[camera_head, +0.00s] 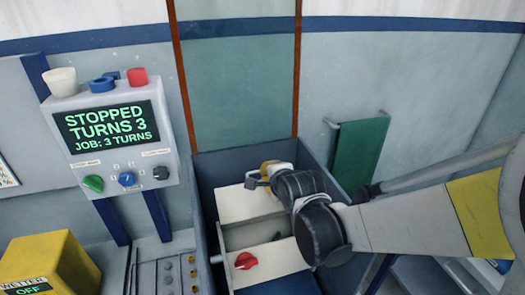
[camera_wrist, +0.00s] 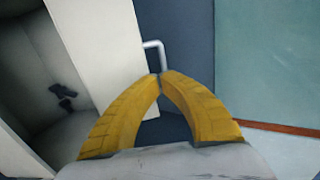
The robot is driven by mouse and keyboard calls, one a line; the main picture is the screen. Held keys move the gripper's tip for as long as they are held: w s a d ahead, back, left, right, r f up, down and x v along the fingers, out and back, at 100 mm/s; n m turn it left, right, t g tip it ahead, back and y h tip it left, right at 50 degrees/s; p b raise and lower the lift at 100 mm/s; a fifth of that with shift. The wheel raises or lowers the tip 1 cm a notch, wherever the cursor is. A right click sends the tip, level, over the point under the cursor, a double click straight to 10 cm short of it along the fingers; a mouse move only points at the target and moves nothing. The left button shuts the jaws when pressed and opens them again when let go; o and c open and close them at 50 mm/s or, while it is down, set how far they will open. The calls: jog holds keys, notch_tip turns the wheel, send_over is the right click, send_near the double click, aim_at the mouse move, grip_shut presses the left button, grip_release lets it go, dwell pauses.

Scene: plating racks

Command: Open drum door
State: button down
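The drum (camera_head: 277,258) is a pale box inside a grey-blue tank. Its door (camera_head: 245,204) is a cream panel on the far side of the drum, and a gap shows between it and the near panel. In the wrist view the door (camera_wrist: 95,45) stands beside an open inside with dark small pieces in it. A thin bent metal handle (camera_wrist: 153,44) sticks out from the door's edge. My gripper (camera_wrist: 159,77) has its yellow fingertips together at the lower end of this handle and looks shut on it. In the head view my gripper (camera_head: 257,178) is at the door's far right corner.
A red knob (camera_head: 246,261) sits on the near panel. The tank wall (camera_head: 205,205) rises around the drum. A control box (camera_head: 115,125) reads "STOPPED TURNS 3". A green panel (camera_head: 360,150) hangs right of the tank. A yellow box (camera_head: 45,262) stands front left.

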jog(key=shift+x, duration=1.45)
jog(key=shift+w, duration=0.1)
jog(key=shift+w+a+g, duration=0.1)
jog(key=shift+w+g, duration=0.2)
jog(key=f, duration=0.1)
jog(key=w+f+g, duration=0.2)
jog(key=shift+w+a+f+h+b, duration=0.15)
jog(key=shift+w+a+h+b, duration=0.05)
jog(key=shift+a+h+b, duration=0.2)
jog(key=shift+s, duration=0.1)
